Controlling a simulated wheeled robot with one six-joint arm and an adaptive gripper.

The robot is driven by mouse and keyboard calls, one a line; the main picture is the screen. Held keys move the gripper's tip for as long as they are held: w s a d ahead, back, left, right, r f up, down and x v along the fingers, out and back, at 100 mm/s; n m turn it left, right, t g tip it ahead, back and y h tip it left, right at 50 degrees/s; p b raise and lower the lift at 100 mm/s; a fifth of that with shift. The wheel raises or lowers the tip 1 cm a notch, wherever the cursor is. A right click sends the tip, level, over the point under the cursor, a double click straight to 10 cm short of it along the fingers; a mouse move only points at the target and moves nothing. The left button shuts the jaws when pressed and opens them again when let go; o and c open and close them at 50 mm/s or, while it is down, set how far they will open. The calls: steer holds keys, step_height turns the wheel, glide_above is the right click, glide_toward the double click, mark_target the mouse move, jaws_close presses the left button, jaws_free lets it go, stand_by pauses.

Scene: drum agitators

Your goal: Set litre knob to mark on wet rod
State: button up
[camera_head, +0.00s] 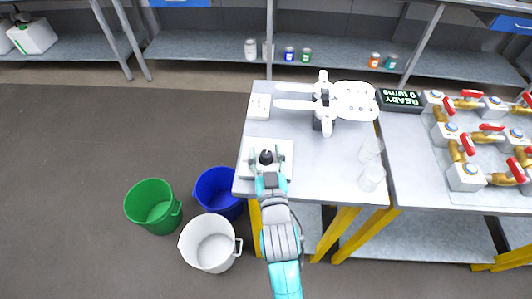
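A black knob (266,157) stands on a white square plate (287,147) at the front left of the grey table. I take it to be the litre knob; its scale is too small to read. My gripper (266,155) reaches over the front edge of the table, with its fingers spread on either side of the black knob. A gap seems to show between fingers and knob. My wrist hides the near side of the plate. I cannot pick out a wet rod or its mark with certainty.
A white machine with long arms (325,105) and a white socket-like box (259,106) stand behind the plate. Two clear vessels (371,177) are at the right. Red-handled valves (470,140) fill the right table. Buckets (152,203) stand on the floor.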

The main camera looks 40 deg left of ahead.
jaws_close()
steer(key=shift+m+t+h, duration=1)
steer(key=shift+m+h, duration=0.1)
steer(key=shift+h, duration=0.3)
steer(key=shift+a+m+t+h, duration=0.1)
steer(key=shift+m+t+h, duration=0.3)
steer(key=shift+h, duration=0.1)
steer(key=shift+m+t+h, duration=0.5)
steer(key=shift+m+h, duration=0.3)
steer(key=shift+h, duration=0.4)
steer(key=shift+m+t+h, duration=0.3)
steer(key=shift+m+h, duration=0.4)
steer(key=shift+h, duration=0.3)
steer(key=shift+o, duration=1)
jaws_free()
